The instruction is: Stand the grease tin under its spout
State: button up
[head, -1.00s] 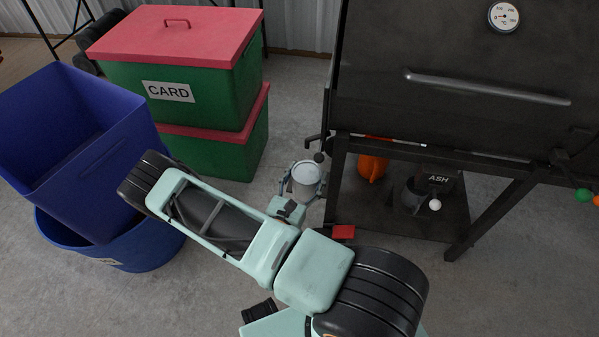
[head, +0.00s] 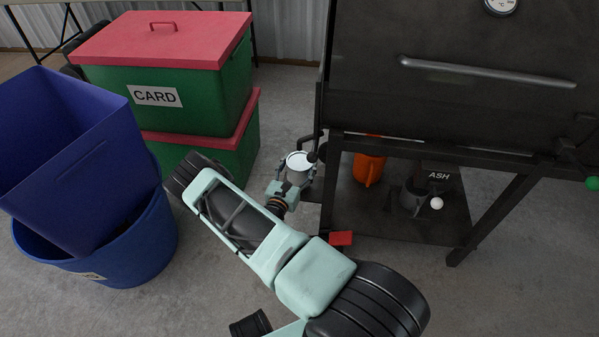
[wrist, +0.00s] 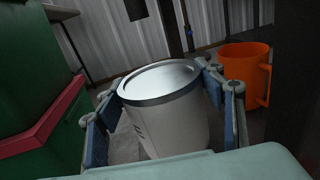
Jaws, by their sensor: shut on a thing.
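The grease tin (head: 299,167) is a pale grey can with a bright metal rim and top. In the wrist view the tin (wrist: 165,115) sits between the two blue-padded fingers, with dark marks on its side. My gripper (head: 295,172) is shut on it from both sides. The spout (head: 312,156) is a dark fitting on the left side of the black smoker (head: 440,95). In the head view the spout's end overlaps the tin's right rim. I cannot tell the height gap between them, nor whether the tin's base, hidden by my gripper, touches anything.
An orange jug (head: 369,168), a grey pot (head: 411,198) and an ASH box (head: 440,175) stand on the smoker's lower shelf. A red block (head: 341,238) lies near its front. Green bins (head: 195,100) and blue tubs (head: 95,240) stand left.

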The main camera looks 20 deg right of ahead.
jog(key=shift+f+b, duration=0.35)
jog(key=shift+f, duration=1.05)
jog(key=shift+f, duration=0.15)
jog(key=o, duration=1.5)
jog(key=p+v, duration=0.3)
jog(key=v, duration=0.9)
jog(key=shift+a+r, duration=0.1)
jog(key=shift+r, duration=0.1)
